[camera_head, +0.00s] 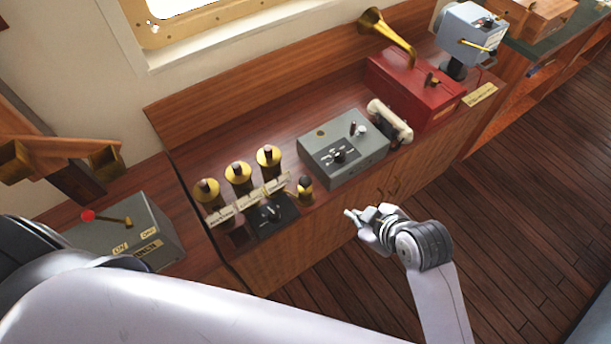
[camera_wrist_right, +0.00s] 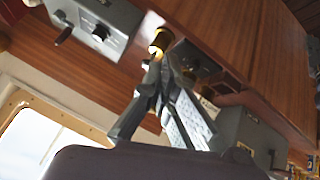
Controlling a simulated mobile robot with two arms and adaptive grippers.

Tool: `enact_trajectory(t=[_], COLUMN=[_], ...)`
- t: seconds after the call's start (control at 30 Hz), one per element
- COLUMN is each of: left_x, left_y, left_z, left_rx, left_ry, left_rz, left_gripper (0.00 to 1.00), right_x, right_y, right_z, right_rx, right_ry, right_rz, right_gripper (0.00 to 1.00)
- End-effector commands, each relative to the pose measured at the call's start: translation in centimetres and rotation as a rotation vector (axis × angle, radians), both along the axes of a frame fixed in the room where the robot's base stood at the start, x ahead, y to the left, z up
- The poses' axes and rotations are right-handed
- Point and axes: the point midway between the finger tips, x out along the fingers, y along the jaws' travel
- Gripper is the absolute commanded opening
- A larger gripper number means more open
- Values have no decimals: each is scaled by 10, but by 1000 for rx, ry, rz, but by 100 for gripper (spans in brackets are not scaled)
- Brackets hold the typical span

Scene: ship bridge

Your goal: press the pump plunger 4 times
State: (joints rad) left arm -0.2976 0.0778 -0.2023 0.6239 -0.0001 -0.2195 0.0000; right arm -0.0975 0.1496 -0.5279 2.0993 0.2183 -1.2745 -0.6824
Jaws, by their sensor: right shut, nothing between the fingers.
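A small brass cylinder with a dark knob on top (camera_head: 305,186), which looks like the pump plunger, stands at the front edge of the wooden console, between a black switch panel and a grey control box. In the right wrist view its brass body (camera_wrist_right: 160,42) shows just beyond the fingertips. My right gripper (camera_head: 353,214) is shut and empty, in front of the console and to the right of the plunger, apart from it in the head view. The right gripper's fingers also show in the wrist view (camera_wrist_right: 158,68). My left gripper is out of view.
Three brass-topped cylinders (camera_head: 238,174) stand left of the plunger behind the black switch panel (camera_head: 271,215). The grey control box (camera_head: 343,150) is to its right, then a red box with a brass horn (camera_head: 415,88). A grey lever box (camera_head: 130,232) is at left.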

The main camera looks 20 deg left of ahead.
Motion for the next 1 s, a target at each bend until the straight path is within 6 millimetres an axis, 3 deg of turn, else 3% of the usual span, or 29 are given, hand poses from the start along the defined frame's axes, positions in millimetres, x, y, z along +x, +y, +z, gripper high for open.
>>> enact_trajectory(t=[0.03,0.2,0.4,0.53,0.7,1.0], left_x=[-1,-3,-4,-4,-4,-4], left_y=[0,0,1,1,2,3], left_z=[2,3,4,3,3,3], left_rx=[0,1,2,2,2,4], left_ry=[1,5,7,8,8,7], left_rz=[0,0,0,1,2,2], left_gripper=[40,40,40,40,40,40], right_x=[10,30,51,71,99,122], right_y=[22,89,140,155,157,151], right_z=[14,38,43,38,33,29], right_rx=[-20,-124,-307,-453,-625,-751], right_ry=[-76,-341,-643,-814,-974,-1068], right_rz=[121,542,977,1218,1443,1584], right_gripper=[0,0,0,0,0,0])
